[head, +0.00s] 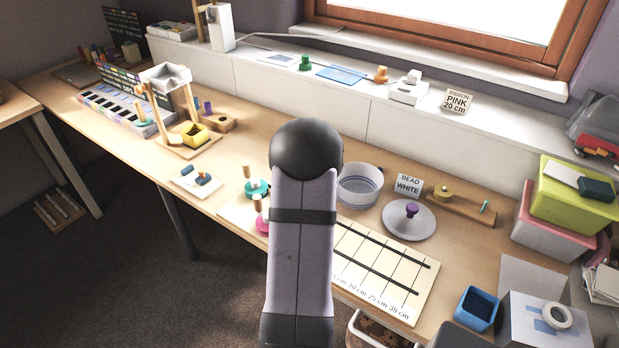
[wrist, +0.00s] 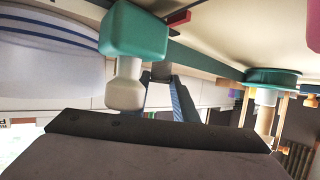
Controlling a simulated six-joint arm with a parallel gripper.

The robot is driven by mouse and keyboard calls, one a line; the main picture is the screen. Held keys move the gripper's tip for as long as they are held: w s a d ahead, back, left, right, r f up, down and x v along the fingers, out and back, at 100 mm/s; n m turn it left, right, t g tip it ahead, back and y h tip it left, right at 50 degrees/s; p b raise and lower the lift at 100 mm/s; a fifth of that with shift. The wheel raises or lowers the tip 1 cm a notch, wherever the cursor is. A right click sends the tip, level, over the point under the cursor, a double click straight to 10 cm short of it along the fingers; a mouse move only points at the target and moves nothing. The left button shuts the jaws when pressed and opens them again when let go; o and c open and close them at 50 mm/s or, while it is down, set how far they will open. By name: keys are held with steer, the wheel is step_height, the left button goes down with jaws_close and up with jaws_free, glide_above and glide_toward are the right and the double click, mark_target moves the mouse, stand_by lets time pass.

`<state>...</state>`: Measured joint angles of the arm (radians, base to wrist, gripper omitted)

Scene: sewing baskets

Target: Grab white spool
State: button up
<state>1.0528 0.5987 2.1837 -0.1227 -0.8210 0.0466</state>
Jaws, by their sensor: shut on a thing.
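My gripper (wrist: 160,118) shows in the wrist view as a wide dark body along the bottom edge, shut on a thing. A whitish, spool-shaped piece (wrist: 125,88) stands out just above this body, left of centre, and meets a teal block (wrist: 135,31). I take this piece for the white spool, but its contact with the fingers is not clear. In the head view my arm hides the gripper and the spool. A teal stand (head: 256,189) with a wooden peg is left of my arm; it also shows in the wrist view (wrist: 272,77). A pink stand (head: 261,226) is nearer.
A pale bowl (head: 359,187) with blue stripes stands close right of my arm. Beyond are a grey lid (head: 409,220) with a purple knob and a bead card (head: 409,184). A ruled board (head: 420,300) lies in front. A white-topped wooden stand (head: 166,77) is farther left.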

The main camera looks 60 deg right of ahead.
step_height(320, 180, up, 10)
steer(key=shift+p, duration=0.4)
